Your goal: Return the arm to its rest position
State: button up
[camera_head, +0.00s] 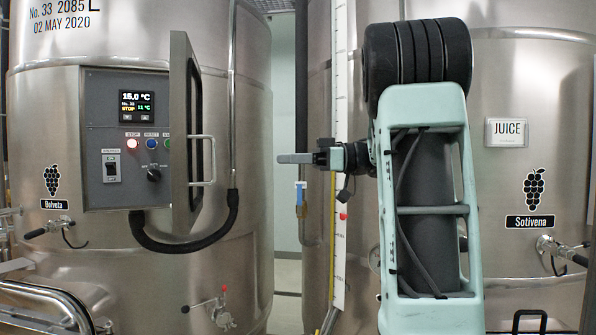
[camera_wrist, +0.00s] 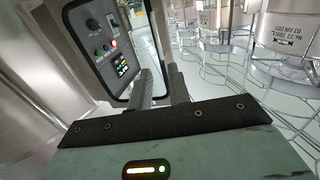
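My gripper (camera_head: 283,158) is held out to the left from my raised pale green arm (camera_head: 430,200) in the head view. It hangs in free air in front of the gap between two steel vats, right of the open cabinet door (camera_head: 187,135) and apart from it. In the wrist view, the two dark fingers of my gripper (camera_wrist: 161,78) stand apart with a gap between them. Nothing is seen held there. The control box (camera_wrist: 100,42) shows beyond the fingers at the upper left of that view.
The left vat (camera_head: 150,270) carries the control box (camera_head: 100,160), with a lit display, buttons and a black cable. The right vat (camera_head: 520,90) stands close behind my arm. A pipe with a blue valve (camera_head: 300,192) runs between them. Several railed vats (camera_wrist: 255,75) stand farther off.

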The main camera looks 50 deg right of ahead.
jog(key=shift+v, duration=0.9)
jog(key=shift+w, duration=0.15)
